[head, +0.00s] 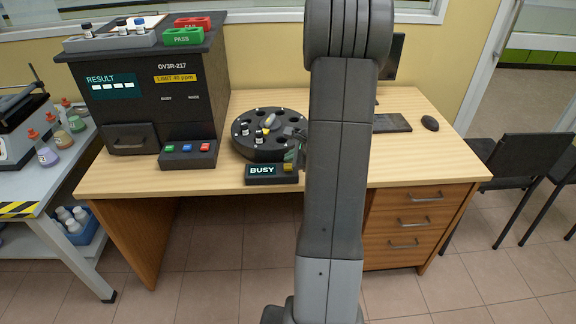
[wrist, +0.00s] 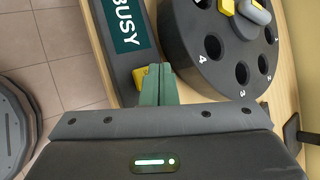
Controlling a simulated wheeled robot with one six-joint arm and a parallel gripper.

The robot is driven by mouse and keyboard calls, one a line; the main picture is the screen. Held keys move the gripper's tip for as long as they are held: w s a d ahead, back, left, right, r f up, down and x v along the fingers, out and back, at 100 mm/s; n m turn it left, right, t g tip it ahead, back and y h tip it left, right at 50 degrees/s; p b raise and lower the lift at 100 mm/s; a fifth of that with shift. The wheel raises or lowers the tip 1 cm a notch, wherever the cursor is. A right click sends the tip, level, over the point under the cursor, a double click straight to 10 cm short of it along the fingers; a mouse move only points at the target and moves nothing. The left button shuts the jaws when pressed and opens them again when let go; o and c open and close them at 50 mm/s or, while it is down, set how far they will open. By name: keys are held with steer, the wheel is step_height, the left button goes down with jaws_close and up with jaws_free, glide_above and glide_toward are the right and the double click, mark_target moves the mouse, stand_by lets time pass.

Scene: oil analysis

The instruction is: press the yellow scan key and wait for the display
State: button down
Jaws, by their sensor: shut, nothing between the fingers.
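The yellow scan key (head: 288,168) is at the right end of a small black box at the desk's front edge. It also shows in the wrist view (wrist: 139,76), partly covered by the green fingers. The display (head: 262,170) on that box reads "BUSY", and the same word shows in the wrist view (wrist: 126,24). My gripper (wrist: 158,70) is shut and empty, with its fingertips at the key. I cannot tell whether they touch it. In the head view my arm hides part of the gripper (head: 291,156).
A round black carousel (head: 243,146) with numbered holes and a few vials stands just behind the box. A black analyser (head: 140,100) with a "RESULT" screen showing dashes is at the left. A keyboard (head: 391,123) and mouse (head: 430,123) lie at the right.

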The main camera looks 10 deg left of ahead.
step_height(320, 180, up, 5)
steer(key=p, duration=0.3)
steer(key=shift+p, duration=0.3)
steer(key=shift+f, duration=0.1)
stand_by(0.4)
